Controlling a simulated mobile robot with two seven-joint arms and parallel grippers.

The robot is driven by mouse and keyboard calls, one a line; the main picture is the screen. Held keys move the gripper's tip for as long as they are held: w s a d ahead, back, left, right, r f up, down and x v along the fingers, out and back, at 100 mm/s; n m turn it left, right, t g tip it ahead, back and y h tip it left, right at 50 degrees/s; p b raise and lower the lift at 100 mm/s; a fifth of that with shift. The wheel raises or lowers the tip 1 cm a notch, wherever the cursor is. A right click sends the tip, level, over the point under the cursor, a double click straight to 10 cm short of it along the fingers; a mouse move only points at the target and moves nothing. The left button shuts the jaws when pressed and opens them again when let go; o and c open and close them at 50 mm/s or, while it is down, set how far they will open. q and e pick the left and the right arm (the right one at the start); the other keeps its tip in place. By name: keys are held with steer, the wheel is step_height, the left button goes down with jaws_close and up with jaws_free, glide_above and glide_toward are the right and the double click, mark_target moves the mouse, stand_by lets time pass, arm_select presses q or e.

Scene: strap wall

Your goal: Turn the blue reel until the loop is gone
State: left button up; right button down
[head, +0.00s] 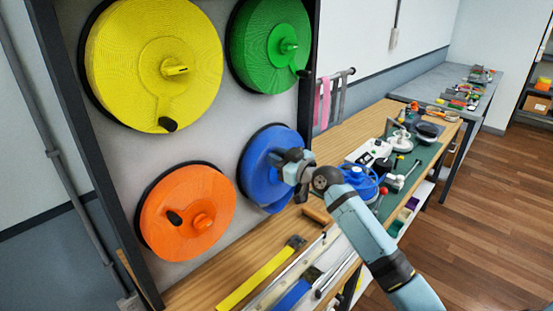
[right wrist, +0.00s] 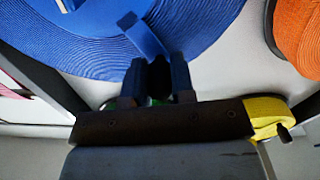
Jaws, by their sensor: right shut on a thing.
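The blue reel (head: 258,185) is mounted on the grey wall panel, low on the right, and its strap is wound in flat turns. It also fills the top of the right wrist view (right wrist: 90,45). My right gripper (head: 285,164) is at the reel's face, shut on its crank. In the right wrist view, the fingers (right wrist: 158,82) close around a dark knob beside the blue crank arm (right wrist: 146,36). A short blue strap piece (head: 292,297) shows at the bottom; I cannot tell whether it belongs to this reel or is the loop. My left gripper is out of view.
Yellow (head: 110,65), green (head: 257,45) and orange (head: 175,225) reels share the panel. A yellow strap (head: 255,282) with a dark end lies on the wooden bench below. Tools and a blue round object crowd the bench right of my right arm.

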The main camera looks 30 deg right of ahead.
mark_target(292, 140)
steer(key=d+m, duration=0.1)
steer(key=m, duration=0.1)
steer(key=w+d+r+m, duration=0.1)
steer(key=d+m, duration=0.2)
steer(key=shift+w+d+r+m, duration=0.15)
steer(key=shift+w+r+m, duration=0.1)
steer(key=shift+m, duration=0.15)
steer(key=d+m, duration=0.1)
steer(key=w+d+m, duration=0.1)
steer(key=m, duration=0.1)
steer(key=shift+d+f+b, duration=0.1)
steer(key=shift+d+b, duration=0.2)
steer(key=shift+b, duration=0.05)
steer(key=shift+w+d+f+m+b, duration=0.2)
steer(key=shift+d+m, duration=0.3)
steer(key=shift+m, duration=0.3)
steer(key=shift+w+d+f+m+b, duration=0.1)
steer(key=shift+d+f+m+b, duration=0.1)
steer(key=shift+d+m, duration=0.45)
steer(key=shift+a+m, duration=0.1)
steer(key=shift+m, duration=0.15)
steer(key=c, duration=1)
jaws_free()
steer(key=shift+o, duration=0.2)
